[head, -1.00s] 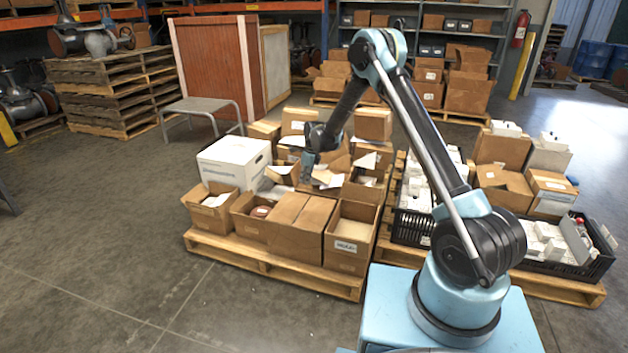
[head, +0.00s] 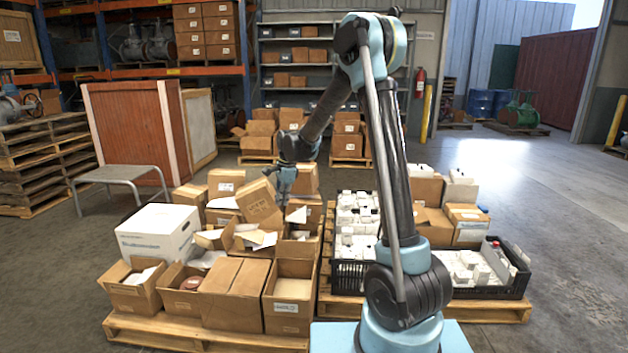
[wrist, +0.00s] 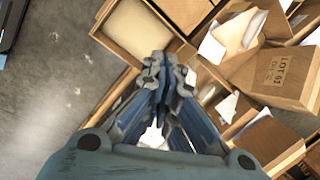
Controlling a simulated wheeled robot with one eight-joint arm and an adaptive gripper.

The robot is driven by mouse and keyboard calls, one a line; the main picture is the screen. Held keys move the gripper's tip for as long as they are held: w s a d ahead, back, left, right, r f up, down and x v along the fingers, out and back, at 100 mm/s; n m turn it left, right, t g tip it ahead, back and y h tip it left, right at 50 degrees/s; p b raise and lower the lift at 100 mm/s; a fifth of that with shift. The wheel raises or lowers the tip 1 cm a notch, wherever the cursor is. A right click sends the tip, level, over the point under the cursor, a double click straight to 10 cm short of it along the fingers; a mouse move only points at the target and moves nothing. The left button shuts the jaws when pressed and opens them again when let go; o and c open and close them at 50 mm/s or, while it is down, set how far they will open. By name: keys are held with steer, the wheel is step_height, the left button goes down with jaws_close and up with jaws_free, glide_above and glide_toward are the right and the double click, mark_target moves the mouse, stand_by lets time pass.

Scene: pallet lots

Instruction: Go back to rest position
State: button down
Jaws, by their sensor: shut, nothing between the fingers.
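My gripper (head: 284,186) hangs from my bent arm, pointing down, above the back part of the left pallet's boxes in the head view. Its fingers (wrist: 168,68) are together in the wrist view, with nothing held between them. A tilted closed carton (head: 262,203) rests on the boxes just left of the gripper in the head view. A carton marked LOT 61 (wrist: 283,75) lies right of the fingers in the wrist view. An open carton (wrist: 133,30) is beyond the fingertips. Whether the fingers touch any box cannot be told.
The left pallet (head: 190,337) carries open cartons and a white box (head: 158,234). The right pallet (head: 480,311) holds black crates (head: 492,290) of white packets. A grey stool (head: 112,174) stands at the left. Floor is open at the far right.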

steer(key=s+d+r+n, duration=0.3)
steer(key=s+d+r, duration=0.2)
steer(key=s+d, duration=0.45)
steer(key=s+d+r+n, duration=0.3)
steer(key=s+d+r, duration=0.1)
steer(key=s+d, duration=0.5)
steer(key=s+d+f+n+h, duration=0.1)
steer(key=s+d+f+n, duration=0.2)
steer(key=s+d, duration=0.3)
steer(key=s+d+f+n+t, duration=0.1)
steer(key=s+d+f+n, duration=0.3)
steer(key=s, duration=1)
steer(key=shift+s+d+f+h, duration=0.35)
steer(key=shift+d+f+h, duration=0.1)
steer(key=shift+d, duration=1.1)
